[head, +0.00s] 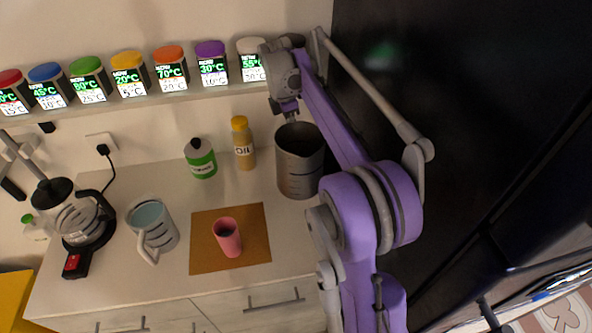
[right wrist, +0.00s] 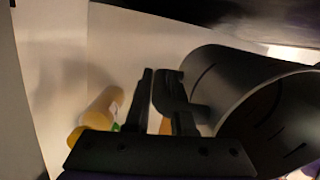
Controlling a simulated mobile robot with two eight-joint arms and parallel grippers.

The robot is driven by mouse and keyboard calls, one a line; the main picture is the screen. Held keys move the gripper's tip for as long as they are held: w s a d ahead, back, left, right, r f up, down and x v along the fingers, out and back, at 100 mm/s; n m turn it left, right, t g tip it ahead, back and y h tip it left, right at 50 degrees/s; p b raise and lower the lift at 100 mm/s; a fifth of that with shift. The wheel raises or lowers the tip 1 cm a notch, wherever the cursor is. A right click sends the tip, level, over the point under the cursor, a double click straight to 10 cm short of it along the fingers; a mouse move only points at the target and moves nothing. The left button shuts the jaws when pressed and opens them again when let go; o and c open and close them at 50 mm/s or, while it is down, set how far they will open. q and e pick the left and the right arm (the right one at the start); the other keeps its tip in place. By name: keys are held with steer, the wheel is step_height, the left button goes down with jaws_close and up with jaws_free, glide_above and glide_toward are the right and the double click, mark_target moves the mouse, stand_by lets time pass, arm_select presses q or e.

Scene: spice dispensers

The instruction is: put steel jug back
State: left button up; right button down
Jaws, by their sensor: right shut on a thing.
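The steel jug (head: 300,172) is a tall grey cylinder with level marks, upright at the right end of the counter. I cannot tell whether its base touches the counter. My right gripper (head: 291,115) reaches down to its rear left side and is shut on its handle. In the right wrist view, the dark fingers (right wrist: 160,100) are at the handle and the jug (right wrist: 225,80) lies to their right, its open mouth facing the lower right. Part of the handle is hidden by the fingers. My left gripper is not in view.
A yellow-capped bottle (head: 243,150) and a green bottle (head: 201,163) stand left of the jug. A pink cup (head: 228,243) is on a brown mat (head: 256,225). A clear measuring jug (head: 153,232) stands further left. A shelf of spice dispensers (head: 130,83) runs above; a dark cabinet (head: 480,130) is at right.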

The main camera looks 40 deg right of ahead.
step_height(320, 180, down, 12)
steer(key=shift+r+b, duration=0.25)
steer(key=shift+b, duration=0.05)
steer(key=shift+s+f, duration=0.1)
steer(key=c, duration=0.8)
jaws_free()
steer(key=shift+o, duration=0.2)
